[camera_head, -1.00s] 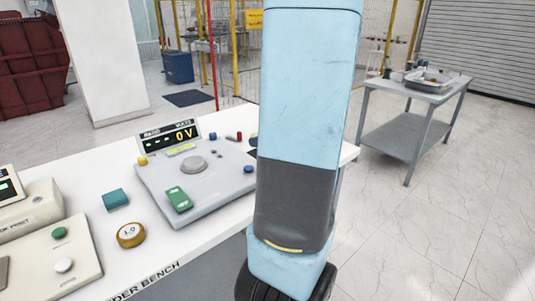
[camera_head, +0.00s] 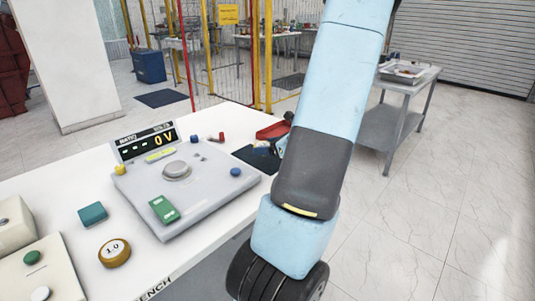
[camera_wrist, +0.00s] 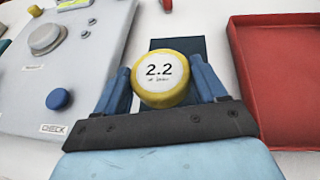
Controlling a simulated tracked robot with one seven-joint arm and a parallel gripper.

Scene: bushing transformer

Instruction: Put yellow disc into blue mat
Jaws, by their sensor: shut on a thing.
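A yellow-rimmed disc with a white face marked "2.2" (camera_wrist: 163,78) is between the two blue fingers of my gripper (camera_wrist: 162,84) in the wrist view. My gripper is shut on it. The dark blue mat (camera_wrist: 188,45) shows behind and beyond the disc in the wrist view, partly hidden by it. Whether the disc touches the mat cannot be told. In the head view the mat (camera_head: 255,157) lies on the white bench, right of the grey meter box, partly hidden at its right by my arm.
The grey meter box (camera_head: 205,195) reads 0 V and is left of the mat. A red tray (camera_wrist: 280,75) is close on the right. A disc marked "1.0" (camera_head: 114,252) and a teal block (camera_head: 92,214) lie on the bench.

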